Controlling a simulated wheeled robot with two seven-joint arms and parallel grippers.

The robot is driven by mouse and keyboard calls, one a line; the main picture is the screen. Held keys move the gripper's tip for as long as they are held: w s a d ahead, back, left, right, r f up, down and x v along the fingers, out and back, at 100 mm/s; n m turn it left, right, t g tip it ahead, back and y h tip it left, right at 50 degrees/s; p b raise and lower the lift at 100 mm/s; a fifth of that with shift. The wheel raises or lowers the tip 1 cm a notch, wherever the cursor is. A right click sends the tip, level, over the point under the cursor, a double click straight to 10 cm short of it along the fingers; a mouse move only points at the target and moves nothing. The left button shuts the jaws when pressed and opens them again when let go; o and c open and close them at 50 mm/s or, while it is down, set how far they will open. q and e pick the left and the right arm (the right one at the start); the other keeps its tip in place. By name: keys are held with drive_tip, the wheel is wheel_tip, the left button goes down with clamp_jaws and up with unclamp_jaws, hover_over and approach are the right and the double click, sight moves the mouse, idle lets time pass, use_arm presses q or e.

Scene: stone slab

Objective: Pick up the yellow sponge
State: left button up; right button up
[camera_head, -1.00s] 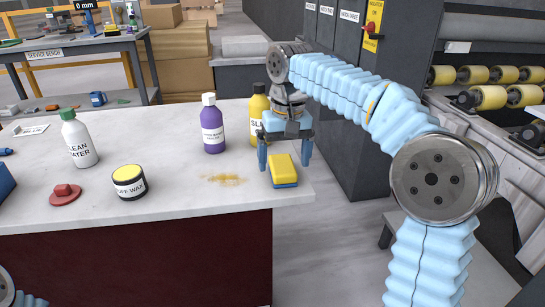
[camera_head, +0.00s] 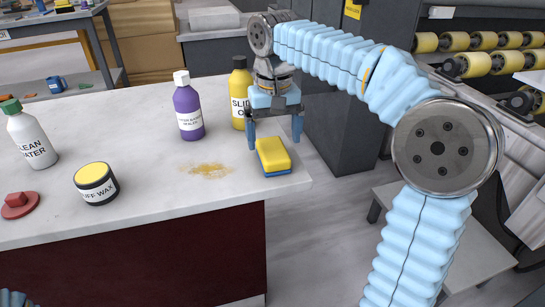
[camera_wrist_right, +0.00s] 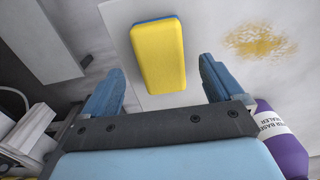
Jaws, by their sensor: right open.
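The yellow sponge (camera_head: 273,154) with a blue underside lies flat on the stone slab (camera_head: 150,130), near its right edge. My right gripper (camera_head: 275,138) is open above and slightly behind the sponge, fingers pointing down. In the right wrist view the sponge (camera_wrist_right: 158,56) lies beyond the two blue fingertips (camera_wrist_right: 162,80), roughly centred between them, with nothing held. A bit of what seems to be my left arm (camera_head: 15,299) shows at the bottom left of the head view; its gripper is out of sight.
A purple bottle (camera_head: 188,108) and a yellow bottle (camera_head: 240,95) stand behind the sponge, the yellow one close to my right gripper. A brownish-yellow stain (camera_head: 211,170) lies left of the sponge. A black wax tin (camera_head: 96,184), white bottle (camera_head: 32,138) and red object (camera_head: 19,205) are farther left.

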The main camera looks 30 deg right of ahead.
sight(273, 149)
wheel_tip(273, 149, down, 5)
drive_tip(key=shift+w+r+b, duration=0.1)
drive_tip(key=shift+r+b, duration=0.05)
drive_tip(key=shift+b, duration=0.15)
drive_tip(key=shift+c, duration=0.4)
drive_tip(key=c, duration=0.9)
